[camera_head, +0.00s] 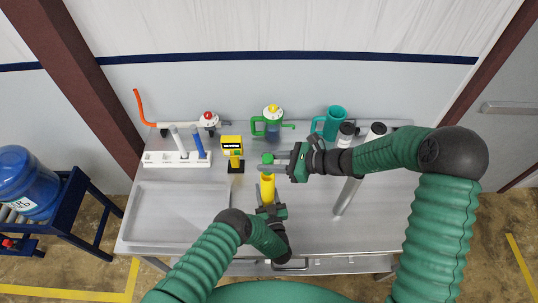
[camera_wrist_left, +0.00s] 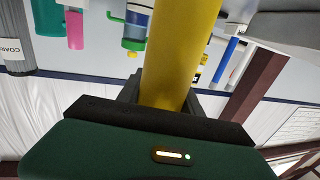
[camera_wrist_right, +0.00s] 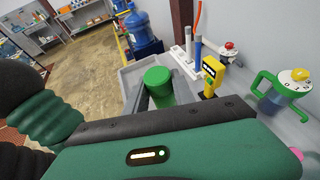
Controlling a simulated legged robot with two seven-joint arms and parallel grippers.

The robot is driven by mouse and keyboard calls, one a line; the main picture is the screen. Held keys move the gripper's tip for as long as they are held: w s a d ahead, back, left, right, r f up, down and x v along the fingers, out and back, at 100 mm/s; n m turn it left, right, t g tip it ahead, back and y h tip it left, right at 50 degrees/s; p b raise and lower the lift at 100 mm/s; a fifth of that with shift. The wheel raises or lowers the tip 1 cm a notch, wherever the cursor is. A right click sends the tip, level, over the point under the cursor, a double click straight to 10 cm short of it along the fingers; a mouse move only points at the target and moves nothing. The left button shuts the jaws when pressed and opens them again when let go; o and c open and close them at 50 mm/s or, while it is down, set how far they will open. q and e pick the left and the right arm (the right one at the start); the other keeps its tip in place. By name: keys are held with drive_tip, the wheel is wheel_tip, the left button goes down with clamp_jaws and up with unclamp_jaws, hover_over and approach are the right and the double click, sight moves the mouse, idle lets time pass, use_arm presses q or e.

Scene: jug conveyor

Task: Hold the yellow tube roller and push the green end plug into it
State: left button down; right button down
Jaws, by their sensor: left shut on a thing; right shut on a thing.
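The yellow tube roller (camera_head: 267,189) stands upright above the near middle of the table, its open top facing up. My right gripper (camera_head: 278,161) comes in from the right and is shut on the green end plug (camera_head: 267,158). The plug shows just beyond the tube's mouth in the head view, apart from it. In the right wrist view the plug (camera_wrist_right: 157,78) shows its round green top; the tube is hidden there.
A yellow device on a stand (camera_head: 232,150) is close left of the plug. A green-handled jug (camera_head: 272,125) and a teal mug (camera_head: 332,122) stand behind. A white rack (camera_head: 170,159) and an empty grey tray (camera_head: 175,215) are at the left. A grey tube (camera_head: 346,196) lies at the right.

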use_arm(q)
drive_tip(key=shift+f, duration=0.15)
use_arm(e)
drive_tip(key=shift+f, duration=0.65)
use_arm(q)
drive_tip(key=shift+s+f, duration=0.1)
drive_tip(key=shift+s, duration=0.05)
use_arm(e)
drive_tip(key=shift+f, duration=2.25)
idle(0.4)
drive_tip(key=c, duration=1)
unclamp_jaws()
drive_tip(key=shift+o, duration=0.2)
drive_tip(key=v, duration=1.2)
